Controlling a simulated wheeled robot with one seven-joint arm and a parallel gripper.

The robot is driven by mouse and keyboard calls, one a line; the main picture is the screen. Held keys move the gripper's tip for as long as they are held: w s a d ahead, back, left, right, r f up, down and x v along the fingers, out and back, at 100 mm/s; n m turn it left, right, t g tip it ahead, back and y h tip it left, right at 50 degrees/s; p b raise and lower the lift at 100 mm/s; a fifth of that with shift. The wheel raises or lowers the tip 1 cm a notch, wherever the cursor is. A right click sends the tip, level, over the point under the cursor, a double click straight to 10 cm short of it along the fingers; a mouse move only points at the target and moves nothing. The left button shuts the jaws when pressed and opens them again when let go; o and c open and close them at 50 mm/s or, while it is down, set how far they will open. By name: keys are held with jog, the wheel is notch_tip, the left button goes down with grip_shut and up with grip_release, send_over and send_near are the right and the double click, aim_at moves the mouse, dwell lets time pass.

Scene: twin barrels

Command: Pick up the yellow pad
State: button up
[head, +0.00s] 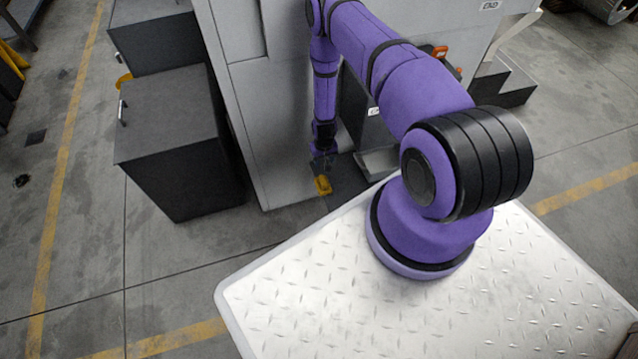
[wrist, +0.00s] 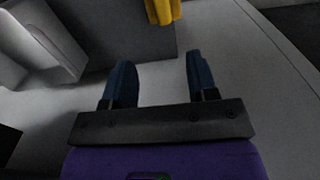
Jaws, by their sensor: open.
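The yellow pad (head: 322,185) shows in the head view low beside the grey machine, just below the end of my arm. In the wrist view the yellow pad (wrist: 163,10) is at the top edge, partly cut off by the frame. My gripper (wrist: 158,72) is open, with its two dark blue fingers apart and nothing between them. The pad lies beyond the fingertips and apart from them in the wrist view. In the head view my gripper (head: 323,165) is small and dark, close to the pad. What supports the pad is not clear.
A tall grey machine (head: 260,130) stands right beside my arm. A dark cabinet (head: 175,140) stands to its left. A grey stepped block (head: 505,85) is at the upper right. Concrete floor (head: 90,240) with yellow lines is free at the left.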

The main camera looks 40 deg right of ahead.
notch_tip(320, 180, down, 2)
send_over(323, 180)
jog(key=f, duration=0.5)
jog(key=shift+w+d+f, duration=0.1)
jog(key=shift+w+d, duration=0.15)
jog(key=shift+w, duration=0.1)
jog(key=shift+s+a+f, duration=0.1)
jog(key=shift+s+f, duration=0.1)
jog(key=shift+f, duration=1.15)
jog(key=shift+s+a+f, duration=0.1)
jog(key=shift+s+f, duration=0.05)
jog(key=shift+f, duration=1.15)
grip_shut()
